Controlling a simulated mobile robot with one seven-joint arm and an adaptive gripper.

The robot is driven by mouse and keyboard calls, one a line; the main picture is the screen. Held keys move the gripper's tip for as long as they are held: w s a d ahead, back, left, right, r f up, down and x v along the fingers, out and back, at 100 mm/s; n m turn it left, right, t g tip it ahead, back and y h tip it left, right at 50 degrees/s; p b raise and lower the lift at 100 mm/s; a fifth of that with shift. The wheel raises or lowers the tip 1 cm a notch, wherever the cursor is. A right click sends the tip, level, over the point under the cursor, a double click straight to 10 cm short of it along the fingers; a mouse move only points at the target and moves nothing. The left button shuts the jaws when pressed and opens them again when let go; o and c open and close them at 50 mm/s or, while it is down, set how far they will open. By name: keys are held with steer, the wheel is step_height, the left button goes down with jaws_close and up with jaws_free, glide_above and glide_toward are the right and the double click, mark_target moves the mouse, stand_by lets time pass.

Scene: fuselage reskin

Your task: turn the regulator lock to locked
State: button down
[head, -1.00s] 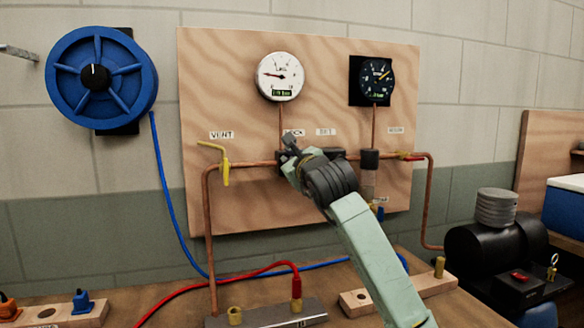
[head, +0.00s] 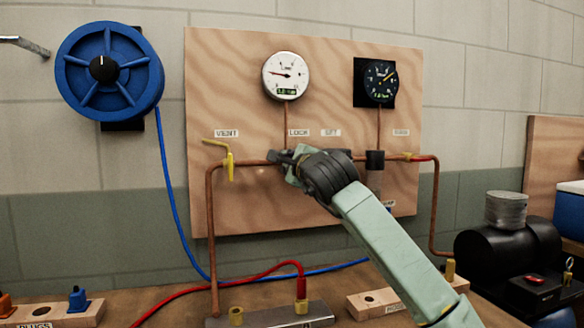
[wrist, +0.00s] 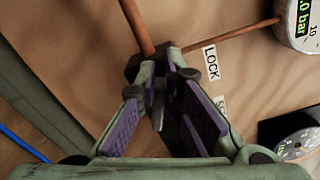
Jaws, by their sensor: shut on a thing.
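The regulator lock is a small dark fitting on the copper pipe below the LOCK label (head: 299,132). In the head view my gripper (head: 282,158) covers it almost fully. In the wrist view the dark regulator body (wrist: 134,66) shows at the pipe's end, beside my fingertips. My gripper (wrist: 164,78) is shut there on a thin grey piece (wrist: 158,98) between the purple pads, which seems to be the lock's lever. Its exact angle is hard to tell. The LOCK label (wrist: 211,63) stands just right of the fingers.
A white gauge (head: 286,76) and a black gauge (head: 380,80) sit above on the wooden panel (head: 235,80). A yellow vent lever (head: 229,165) is left of my gripper. A blue hose reel (head: 110,70) hangs at far left. A black compressor (head: 505,255) stands at right.

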steer(key=shift+a+f+n+b, duration=0.1)
steer(key=shift+f+n+b, duration=0.35)
steer(key=shift+n, duration=0.5)
steer(key=shift+a+f+n+b, duration=0.1)
steer(key=shift+f+n+b, duration=0.35)
steer(key=shift+n, duration=0.5)
steer(key=shift+r+n, duration=0.1)
steer(key=shift+n, duration=0.2)
steer(key=c, duration=1.7)
jaws_free()
steer(key=shift+r, duration=0.15)
steer(key=shift+d+r, duration=0.1)
steer(key=v, duration=1.2)
